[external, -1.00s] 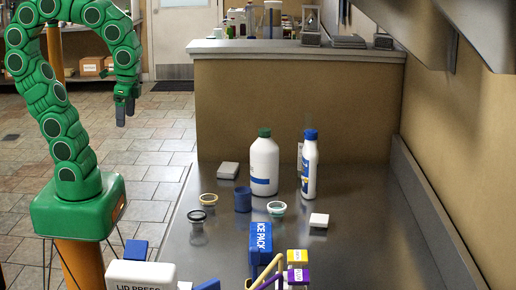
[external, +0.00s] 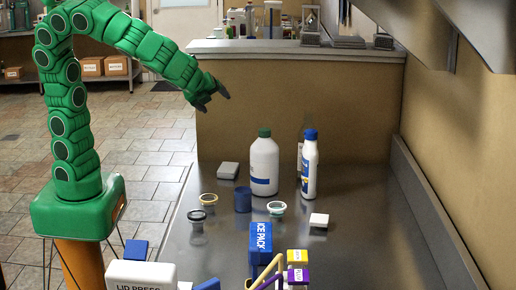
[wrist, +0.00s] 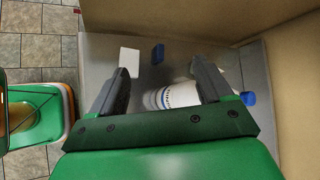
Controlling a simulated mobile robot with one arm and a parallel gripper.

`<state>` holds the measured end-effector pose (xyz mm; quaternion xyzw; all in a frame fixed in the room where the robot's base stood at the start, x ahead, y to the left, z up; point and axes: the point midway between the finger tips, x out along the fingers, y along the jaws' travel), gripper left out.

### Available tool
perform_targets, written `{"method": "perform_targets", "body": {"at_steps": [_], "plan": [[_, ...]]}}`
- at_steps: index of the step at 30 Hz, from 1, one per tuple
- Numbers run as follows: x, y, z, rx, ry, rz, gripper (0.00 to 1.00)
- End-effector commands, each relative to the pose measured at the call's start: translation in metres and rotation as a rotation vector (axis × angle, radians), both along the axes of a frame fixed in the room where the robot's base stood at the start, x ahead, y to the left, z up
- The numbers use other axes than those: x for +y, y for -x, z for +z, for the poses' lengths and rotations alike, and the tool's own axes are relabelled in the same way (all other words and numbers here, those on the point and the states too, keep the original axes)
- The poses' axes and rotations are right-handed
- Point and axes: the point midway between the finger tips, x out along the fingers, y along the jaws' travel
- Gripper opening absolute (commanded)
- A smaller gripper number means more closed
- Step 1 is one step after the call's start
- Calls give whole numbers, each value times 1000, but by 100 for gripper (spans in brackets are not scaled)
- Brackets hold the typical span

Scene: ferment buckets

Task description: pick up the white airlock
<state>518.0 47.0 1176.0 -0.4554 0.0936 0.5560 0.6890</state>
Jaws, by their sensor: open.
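Three small cup-like pieces stand on the steel counter (external: 250,225) in the external view. One has a pale whitish-green rim (external: 277,208), one a yellow rim (external: 209,199), one a dark rim (external: 196,214). The pale-rimmed one may be the white airlock; I cannot tell for sure. My gripper (external: 214,94) is open and empty, high above the far left of the counter, well apart from these pieces. In the wrist view my gripper (wrist: 160,66) has its fingers spread, with counter objects far below. The small cups cannot be made out there.
A white bottle with a green cap (external: 264,167) and one with a blue cap (external: 309,168) stand mid-counter. A wall bounds the right.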

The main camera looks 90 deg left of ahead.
Motion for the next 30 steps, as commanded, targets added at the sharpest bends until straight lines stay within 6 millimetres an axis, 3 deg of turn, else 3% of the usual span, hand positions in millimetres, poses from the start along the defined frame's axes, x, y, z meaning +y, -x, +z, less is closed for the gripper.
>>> {"method": "perform_targets", "body": {"at_steps": [6,12,27,30], "plan": [[-63,-71,-1,87,-239,-350,79],[-125,-114,-7,154,-420,-612,79],[-226,-152,-32,259,-679,-964,79],[-227,-152,-48,262,-683,-968,79]]}}
